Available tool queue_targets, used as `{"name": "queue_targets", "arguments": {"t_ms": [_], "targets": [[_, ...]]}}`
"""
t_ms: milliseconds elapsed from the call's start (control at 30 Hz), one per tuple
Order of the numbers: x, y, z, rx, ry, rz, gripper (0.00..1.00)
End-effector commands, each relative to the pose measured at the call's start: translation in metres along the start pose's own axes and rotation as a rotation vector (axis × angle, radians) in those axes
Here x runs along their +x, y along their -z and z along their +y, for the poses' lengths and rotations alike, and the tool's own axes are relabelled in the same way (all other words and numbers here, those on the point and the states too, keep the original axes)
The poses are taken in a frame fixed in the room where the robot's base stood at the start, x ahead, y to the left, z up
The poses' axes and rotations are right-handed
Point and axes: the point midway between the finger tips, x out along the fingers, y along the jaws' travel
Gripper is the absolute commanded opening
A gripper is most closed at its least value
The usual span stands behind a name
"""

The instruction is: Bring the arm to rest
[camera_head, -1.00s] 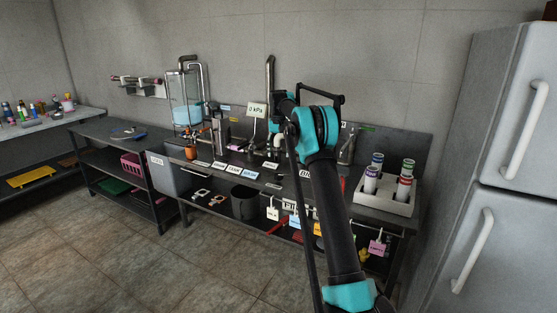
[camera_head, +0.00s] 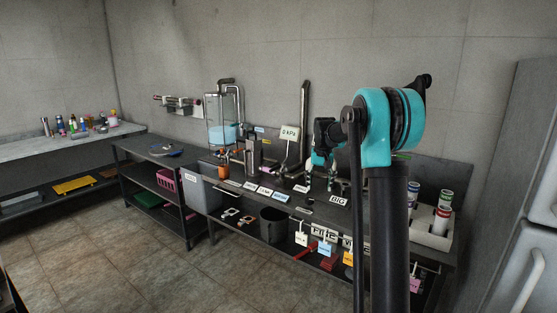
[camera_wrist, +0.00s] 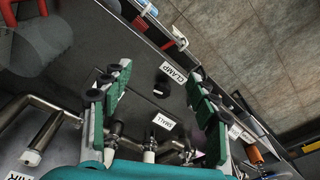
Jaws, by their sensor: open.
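My gripper (camera_wrist: 158,92) is open in the wrist view, its two green-padded fingers spread apart with nothing between them. Beyond the fingers lies the dark worktop (camera_wrist: 135,65) with a label reading CLAMP (camera_wrist: 175,74) and one reading SMALL (camera_wrist: 163,121). In the head view my arm (camera_head: 388,150) rises in front of the bench's right part, its elbow bent high. The arm's far end hangs over the bench (camera_head: 350,212), partly hidden behind the elbow and a rod.
Metal pipes (camera_wrist: 45,130) stand close to the gripper in the wrist view. A gauge sign (camera_head: 289,133), a tank (camera_head: 222,133) and a rack of cylinders (camera_head: 432,233) are on the bench. A fridge (camera_head: 515,200) stands at right. The floor (camera_head: 150,270) at left is clear.

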Motion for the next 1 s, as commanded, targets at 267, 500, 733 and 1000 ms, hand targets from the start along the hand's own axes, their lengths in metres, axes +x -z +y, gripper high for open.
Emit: {"name": "queue_targets", "arguments": {"t_ms": [267, 500, 733, 1000], "targets": [[0.001, -0.116, 0.022, -0.032, 0.008, 0.072, 0.6], [0.02, -0.225, 0.04, -0.06, 0.012, 0.135, 0.6], [0.052, -0.334, 0.057, -0.087, 0.013, 0.193, 0.6], [0.084, -0.415, 0.068, -0.107, 0.012, 0.237, 0.6]]}}
